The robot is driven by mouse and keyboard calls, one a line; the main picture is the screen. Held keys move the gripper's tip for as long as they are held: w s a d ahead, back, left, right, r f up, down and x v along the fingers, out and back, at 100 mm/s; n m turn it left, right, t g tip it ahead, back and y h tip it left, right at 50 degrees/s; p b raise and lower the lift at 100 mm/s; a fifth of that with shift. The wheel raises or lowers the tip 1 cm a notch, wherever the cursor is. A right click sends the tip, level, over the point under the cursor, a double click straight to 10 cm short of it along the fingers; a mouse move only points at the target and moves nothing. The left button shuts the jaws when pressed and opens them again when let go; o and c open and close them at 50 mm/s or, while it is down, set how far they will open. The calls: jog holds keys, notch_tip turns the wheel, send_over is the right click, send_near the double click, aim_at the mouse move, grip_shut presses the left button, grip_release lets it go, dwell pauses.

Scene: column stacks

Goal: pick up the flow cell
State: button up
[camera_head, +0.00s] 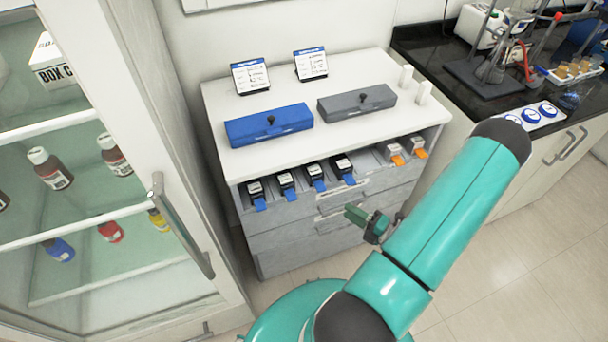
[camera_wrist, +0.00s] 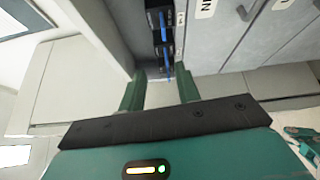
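Several small black-and-white units with blue tabs (camera_head: 286,184) sit in a row in the front recess of the white cabinet. Two pale units with orange tabs (camera_head: 395,153) sit at the right of that row. No readable label tells me which of these is the flow cell. My gripper (camera_head: 354,214) is in front of the cabinet, below and apart from the row. In the wrist view my gripper (camera_wrist: 160,90) has its two green fingers spread, with nothing between them. Black units with blue tabs (camera_wrist: 163,34) show beyond the fingertips there, partly cut off at the top edge.
The white cabinet (camera_head: 225,100) bears a blue box (camera_head: 268,125), a grey box (camera_head: 356,103), two tablet-like displays (camera_head: 250,76) and two white upright pieces. A glass-door cabinet (camera_head: 180,225) with bottles stands close at left. A dark lab bench (camera_head: 440,45) is at right. Floor at right is clear.

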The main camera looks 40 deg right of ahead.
jog(key=d+f+m+h, duration=0.1)
jog(key=f+m, duration=0.1)
send_near(323, 191)
jog(key=w+f, duration=0.1)
jog(key=w, duration=0.3)
jog(key=shift+t, duration=0.3)
jog(key=w, duration=0.2)
jog(key=w+a, duration=0.1)
jog(key=w, duration=0.3)
jog(key=shift+a+r, duration=0.2)
jog(key=shift+a, duration=0.2)
jog(key=shift+c, duration=0.2)
grip_shut()
